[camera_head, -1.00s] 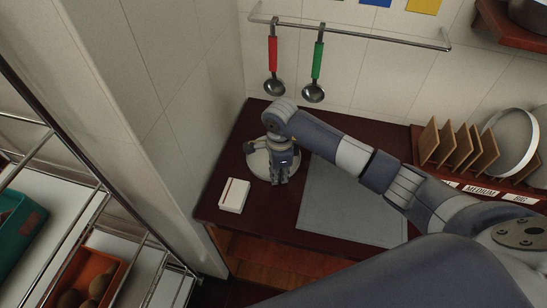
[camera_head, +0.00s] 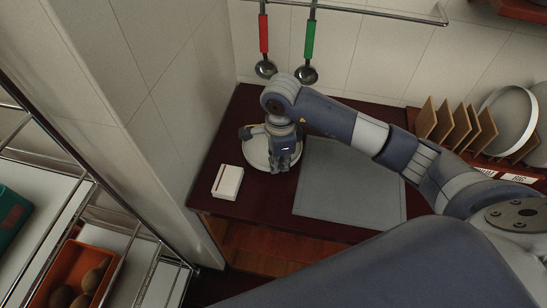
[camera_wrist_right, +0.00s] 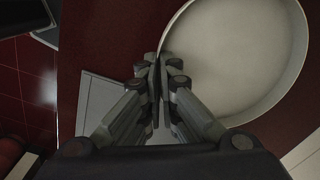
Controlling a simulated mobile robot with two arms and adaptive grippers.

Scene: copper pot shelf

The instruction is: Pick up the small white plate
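The small white plate (camera_head: 256,157) is a round shallow dish at the back left of the dark red counter, partly hidden by my right arm. My right gripper (camera_head: 284,168) points down at the plate's right edge in the head view. In the right wrist view the plate (camera_wrist_right: 245,55) fills the upper right, and the fingers (camera_wrist_right: 161,75) are close together with its rim between them. The gripper looks shut on the rim. I cannot tell whether the plate is clear of the counter. My left gripper is not in view.
A white box (camera_head: 227,182) lies near the counter's front left corner. A grey mat (camera_head: 345,190) lies right of the plate. A wooden plate rack (camera_head: 455,125) with larger plates stands at the right. Two ladles (camera_head: 265,68) hang from the wall rail. A tiled wall bounds the left.

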